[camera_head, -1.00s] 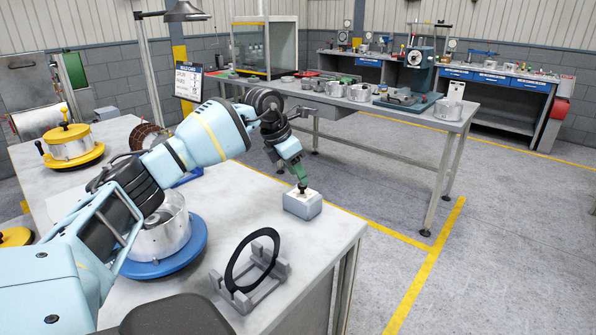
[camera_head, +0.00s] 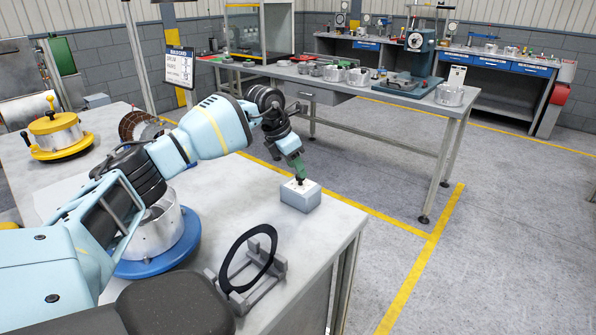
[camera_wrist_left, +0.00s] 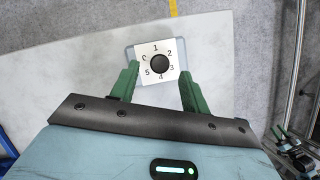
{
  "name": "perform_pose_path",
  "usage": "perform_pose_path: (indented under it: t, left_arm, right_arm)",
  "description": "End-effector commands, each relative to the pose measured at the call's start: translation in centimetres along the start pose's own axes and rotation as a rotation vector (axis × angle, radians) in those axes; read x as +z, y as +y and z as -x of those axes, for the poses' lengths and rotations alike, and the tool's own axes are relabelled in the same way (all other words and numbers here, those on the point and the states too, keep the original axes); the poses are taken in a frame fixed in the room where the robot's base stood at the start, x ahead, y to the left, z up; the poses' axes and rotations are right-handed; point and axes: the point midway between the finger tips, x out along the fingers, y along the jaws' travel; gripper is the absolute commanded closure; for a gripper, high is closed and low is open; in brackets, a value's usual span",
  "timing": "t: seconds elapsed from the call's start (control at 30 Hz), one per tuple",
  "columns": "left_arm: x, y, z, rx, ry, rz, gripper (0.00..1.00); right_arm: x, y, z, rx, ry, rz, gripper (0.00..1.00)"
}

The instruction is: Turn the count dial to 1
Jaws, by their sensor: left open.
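The count dial is a black round knob (camera_wrist_left: 159,64) on a white face numbered 0 to 5, on top of a small grey box (camera_head: 300,200). The box stands near the workbench's (camera_head: 250,203) right edge. In the left wrist view, the 1 is at the top of the face. I cannot make out a pointer mark on the knob. My left gripper (camera_head: 298,174) points down at the dial. Its green fingers (camera_wrist_left: 160,71) are open, one on each side of the knob, with visible gaps.
A black ring (camera_head: 233,262) stands in a grey cradle at the bench's front. A metal housing on a blue round base (camera_head: 160,262) is beneath my left arm. A yellow-based housing (camera_head: 60,152) is farther left. The bench between dial and ring is clear.

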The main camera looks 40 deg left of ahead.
Motion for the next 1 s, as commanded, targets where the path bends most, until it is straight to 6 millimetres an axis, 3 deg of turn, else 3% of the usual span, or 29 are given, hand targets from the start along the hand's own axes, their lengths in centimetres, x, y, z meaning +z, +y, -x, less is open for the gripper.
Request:
perform_pose_path:
  t: [0.2,0.57,0.9,1.0]
  left_arm:
    - [0.0,0.0,-2.3,-0.001,-0.001,0.0,0.54]
    - [0.0,0.0,-2.7,0.0,-0.001,0.0,0.54]
    - [0.0,0.0,-2.7,0.0,-0.001,0.0,0.98]
    - [0.0,0.0,-2.7,-0.001,-0.001,-0.002,0.98]
  right_arm:
    - [0.1,0.0,0.0,0.0,-0.002,0.0,0.64]
    - [0.4,-0.1,0.2,-0.001,-0.007,-0.002,0.64]
    - [0.4,-0.1,0.2,-0.001,-0.008,-0.002,0.64]
    - [0.4,-0.1,0.2,-0.001,-0.008,-0.002,0.64]
